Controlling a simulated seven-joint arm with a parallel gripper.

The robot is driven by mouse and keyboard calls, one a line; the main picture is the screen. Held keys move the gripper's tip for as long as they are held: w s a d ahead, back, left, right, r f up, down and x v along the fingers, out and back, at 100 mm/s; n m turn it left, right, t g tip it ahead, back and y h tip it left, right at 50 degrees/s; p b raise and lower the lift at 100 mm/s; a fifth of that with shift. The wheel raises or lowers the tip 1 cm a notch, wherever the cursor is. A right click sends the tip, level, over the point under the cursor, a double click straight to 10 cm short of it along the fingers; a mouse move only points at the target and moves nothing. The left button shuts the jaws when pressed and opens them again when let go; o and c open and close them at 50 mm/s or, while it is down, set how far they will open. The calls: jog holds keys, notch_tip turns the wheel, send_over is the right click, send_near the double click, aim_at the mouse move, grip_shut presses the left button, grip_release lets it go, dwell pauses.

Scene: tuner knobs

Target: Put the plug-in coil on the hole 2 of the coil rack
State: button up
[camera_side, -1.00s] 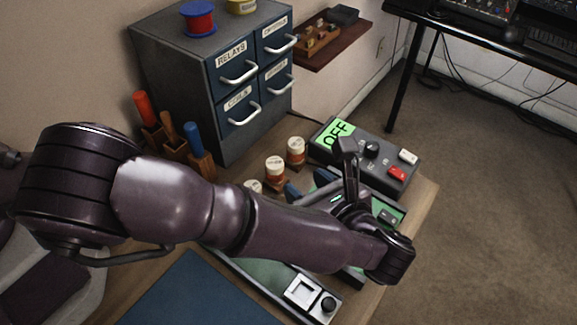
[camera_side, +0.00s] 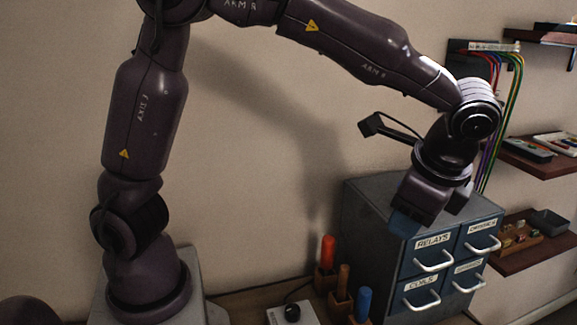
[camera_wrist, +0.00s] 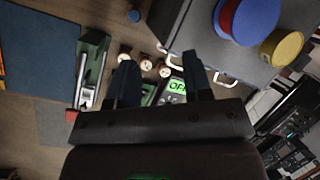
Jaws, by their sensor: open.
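My gripper (camera_side: 408,222) is raised high, in front of the top of the grey cabinet in the side view. In the wrist view its two dark fingers (camera_wrist: 160,82) are spread apart with nothing held between them. Small cream-and-red coils, a left one (camera_wrist: 124,55), a middle one (camera_wrist: 146,63) and a right one (camera_wrist: 165,70), stand on the bench well below the fingers. I cannot tell which is the plug-in coil. The rack's holes and numbers cannot be made out. The side view does not show the coils.
The grey cabinet (camera_side: 378,205) has labelled drawers with protruding handles. A red-and-blue spool (camera_wrist: 248,18) and a yellow spool (camera_wrist: 284,46) show close in the wrist view. The "OFF" panel (camera_wrist: 178,86) and a green-topped unit (camera_wrist: 93,58) are on the bench. Handled tools (camera_side: 328,252) stand beside the cabinet.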

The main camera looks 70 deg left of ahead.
jog(key=s+a+r+n+t+h, duration=0.2)
jog(key=s+a+n, duration=0.3)
jog(key=s, duration=0.3)
jog(key=s+a+r+n+t+h, duration=0.2)
jog(key=s+a+n, duration=0.3)
jog(key=s, duration=0.4)
jog(key=shift+a+r+n+t, duration=0.3)
jog(key=shift+r+n+t, duration=0.1)
jog(key=shift+r+t, duration=0.25)
